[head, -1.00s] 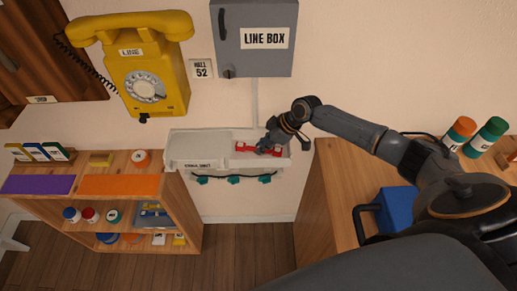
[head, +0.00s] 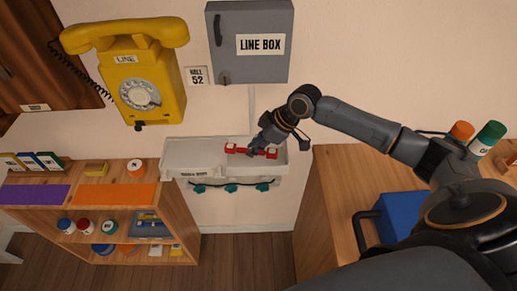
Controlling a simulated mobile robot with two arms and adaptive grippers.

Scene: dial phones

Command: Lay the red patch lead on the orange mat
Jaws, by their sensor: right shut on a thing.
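The red patch lead (head: 234,149) is at the right part of the white wall tray (head: 200,157), with its red ends showing on both sides of my right gripper (head: 256,149). My right gripper is shut on the middle of the lead and hides that part. I cannot tell whether the lead touches the tray floor. The orange mat (head: 118,194) lies flat and bare on top of the wooden shelf unit, left of the tray. My left gripper is not in view.
A purple mat (head: 35,194) lies left of the orange one. A tape roll (head: 136,168) and a yellow block (head: 97,169) stand behind the orange mat. Teal clips (head: 231,188) hang under the tray. A blue box (head: 402,217) stands on the right counter.

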